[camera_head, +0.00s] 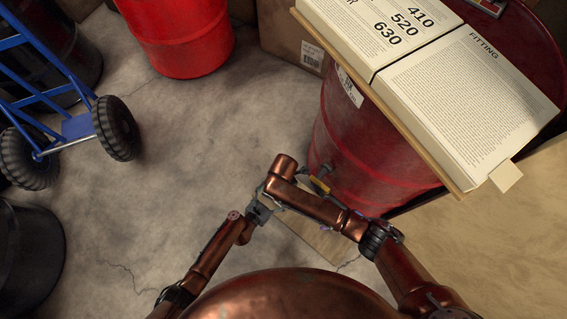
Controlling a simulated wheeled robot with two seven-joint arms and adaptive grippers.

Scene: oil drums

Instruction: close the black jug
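I cannot make out a black jug for certain in the head view. A large black round container (28,258) stands at the lower left edge, cut off by the frame, and looks more like a drum or bin than a jug. My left arm comes up from the bottom, and its grey gripper (262,208) is low in front of me, close to the copper links of my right arm. Its fingers are too small and overlapped to read. My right arm reaches in from the lower right and bends near the middle. I cannot clearly make out its gripper.
A red drum (345,150) stands right of centre, with an open book (462,105) on a board on top. A small yellow and dark fitting (319,185) shows beside it. A blue hand truck (75,125) stands left, another red drum (180,40) behind. The floor between is clear.

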